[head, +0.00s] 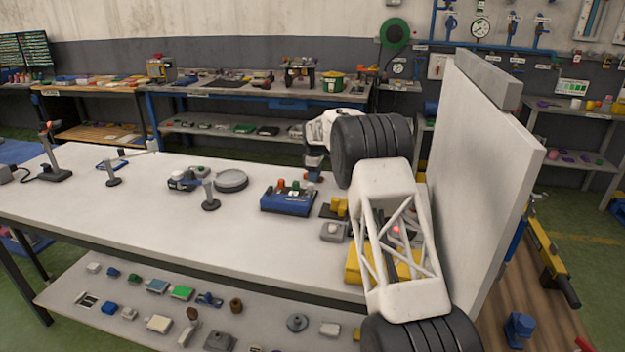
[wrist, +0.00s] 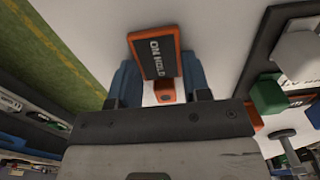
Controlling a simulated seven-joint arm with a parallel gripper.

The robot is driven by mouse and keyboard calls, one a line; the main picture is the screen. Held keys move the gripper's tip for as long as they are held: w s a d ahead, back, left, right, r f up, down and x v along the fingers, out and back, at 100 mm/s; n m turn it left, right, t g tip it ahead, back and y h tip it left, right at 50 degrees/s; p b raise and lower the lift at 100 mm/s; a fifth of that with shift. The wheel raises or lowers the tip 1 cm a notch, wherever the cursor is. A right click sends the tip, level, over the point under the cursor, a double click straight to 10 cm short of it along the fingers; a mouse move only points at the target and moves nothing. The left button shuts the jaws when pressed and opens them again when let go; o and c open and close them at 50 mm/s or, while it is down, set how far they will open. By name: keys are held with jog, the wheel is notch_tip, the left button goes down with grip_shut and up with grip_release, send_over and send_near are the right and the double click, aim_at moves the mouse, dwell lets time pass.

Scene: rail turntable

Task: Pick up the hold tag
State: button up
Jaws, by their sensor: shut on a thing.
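The hold tag (wrist: 158,58) is a dark plate with an orange border and white "ON HOLD" lettering, at the top middle of the wrist view. My gripper (wrist: 161,78) has its two blue fingers on either side of the tag and is shut on it. An orange block shows just below the plate, between the fingers. The white tabletop (wrist: 224,40) lies behind the tag; I cannot tell whether the tag touches it. In the head view, the gripper end is small beyond my arm, behind the blue box, and the tag cannot be made out clearly.
A blue box (head: 287,202) with coloured knobs stands near the gripper. Posts, a grey disc (head: 231,180) and tools are spread over the white table (head: 120,215). A tall pale panel (head: 487,170) rises on the right. The table's middle front is clear.

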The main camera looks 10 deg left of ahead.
jog(key=shift+c, duration=0.4)
jog(key=shift+r, duration=0.1)
notch_tip(320, 180, up, 10)
dwell(0.5)
dwell(0.3)
jog(key=s+d+r, duration=0.3)
jog(key=s+d, duration=1.1)
jog(key=d, duration=0.2)
jog(key=s+d+f, duration=0.1)
jog(key=s+d, duration=0.6)
jog(key=s, duration=0.4)
jog(key=s+d+f, duration=0.1)
jog(key=s+d, duration=0.6)
jog(key=s, duration=0.4)
jog(key=shift+s+d, duration=0.2)
jog(key=shift+d, duration=0.15)
